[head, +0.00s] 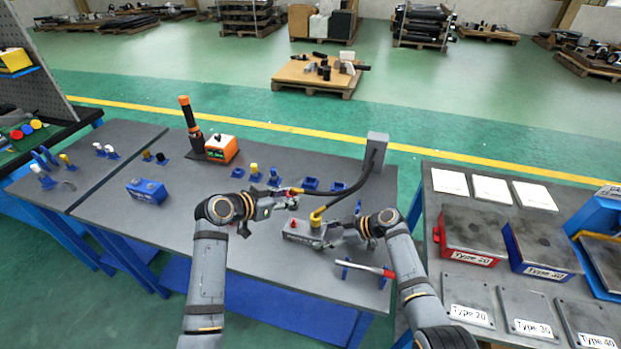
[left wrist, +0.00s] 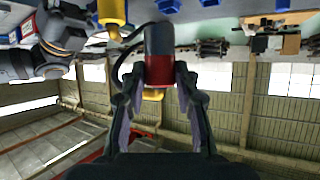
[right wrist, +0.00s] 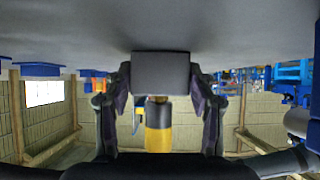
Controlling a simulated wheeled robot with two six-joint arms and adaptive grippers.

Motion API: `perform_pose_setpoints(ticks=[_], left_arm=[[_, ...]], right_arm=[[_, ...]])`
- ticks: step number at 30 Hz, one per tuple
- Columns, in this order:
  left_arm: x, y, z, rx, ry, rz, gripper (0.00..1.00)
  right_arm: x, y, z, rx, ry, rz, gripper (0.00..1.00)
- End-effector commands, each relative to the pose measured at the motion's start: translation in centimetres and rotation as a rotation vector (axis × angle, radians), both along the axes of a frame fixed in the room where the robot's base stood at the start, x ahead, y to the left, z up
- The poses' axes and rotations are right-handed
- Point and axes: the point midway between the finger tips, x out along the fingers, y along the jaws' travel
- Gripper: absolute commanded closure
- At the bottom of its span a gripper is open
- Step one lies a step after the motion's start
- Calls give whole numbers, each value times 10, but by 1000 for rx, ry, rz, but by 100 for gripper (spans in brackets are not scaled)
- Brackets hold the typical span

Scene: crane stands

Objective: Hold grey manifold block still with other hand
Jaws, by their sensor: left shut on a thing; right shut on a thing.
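The grey manifold block (head: 297,237) lies on the dark table, with a red fitting on top near its left end. A yellow coupling (head: 316,218) stands upright on the block, with a dark hose leading off it. My right gripper (head: 345,232) is shut on the block's right end; the right wrist view shows the grey block (right wrist: 161,72) between the fingers, with the yellow coupling beyond. My left gripper (head: 285,197) is shut on a red hose coupling, above and left of the block. In the left wrist view this red coupling (left wrist: 159,75) has a dark sleeve and a yellow tip.
A grey post (head: 377,148) carries the hoses at the table's back right. Blue holders (head: 312,184) stand behind the block. A red-handled tool (head: 365,268) rests on blue stands in front. A blue block (head: 147,191) sits left; the table's front left is clear.

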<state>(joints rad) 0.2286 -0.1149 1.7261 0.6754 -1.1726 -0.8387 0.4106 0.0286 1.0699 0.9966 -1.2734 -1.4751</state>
Motion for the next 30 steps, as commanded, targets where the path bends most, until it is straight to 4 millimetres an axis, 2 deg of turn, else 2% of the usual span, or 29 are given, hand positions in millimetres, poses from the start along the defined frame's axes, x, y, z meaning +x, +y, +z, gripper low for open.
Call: perform_pose_setpoints(ticks=[11,14,18,21,24,30], left_arm=[[1,0,1,1,-2,-13,100],[3,3,4,4,-4,-76,100],[6,6,12,4,-3,-256,100],[2,3,-14,-2,4,-265,100],[3,3,-30,-2,-1,-264,100],[3,3,-46,-2,-3,-263,100]], right_arm=[[0,0,0,-1,0,0,87],[0,0,0,-1,0,0,87],[0,0,0,-1,0,0,87],[0,0,-1,-1,0,0,87],[0,0,0,-1,0,0,87],[0,0,0,-1,1,1,87]])
